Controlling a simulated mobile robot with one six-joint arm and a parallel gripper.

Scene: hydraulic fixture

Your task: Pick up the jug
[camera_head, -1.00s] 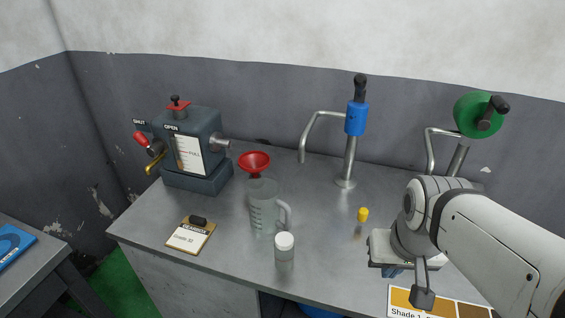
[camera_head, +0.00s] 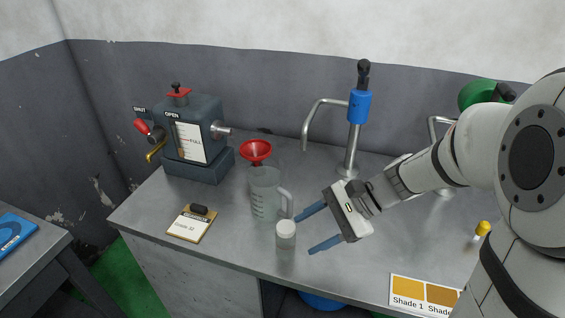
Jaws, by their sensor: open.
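The jug (camera_head: 264,194) is a clear grey measuring jug with marks on its side and a handle on its right. It stands upright on the grey bench. My gripper (camera_head: 311,230) is open and empty, to the right of the jug, with its two blue fingers pointing left. The upper fingertip is close to the jug's handle; I cannot tell whether they touch. The lower fingertip is to the right of a small white-capped jar (camera_head: 286,235), which stands in front of the jug.
A red funnel (camera_head: 255,150) shows just behind the jug. A dark machine (camera_head: 196,130) with levers stands at the back left. A clipboard (camera_head: 192,223) lies at the front left. A blue-collared tap (camera_head: 358,108) stands behind my gripper. A yellow-topped vial (camera_head: 482,229) and shade card (camera_head: 424,294) are at right.

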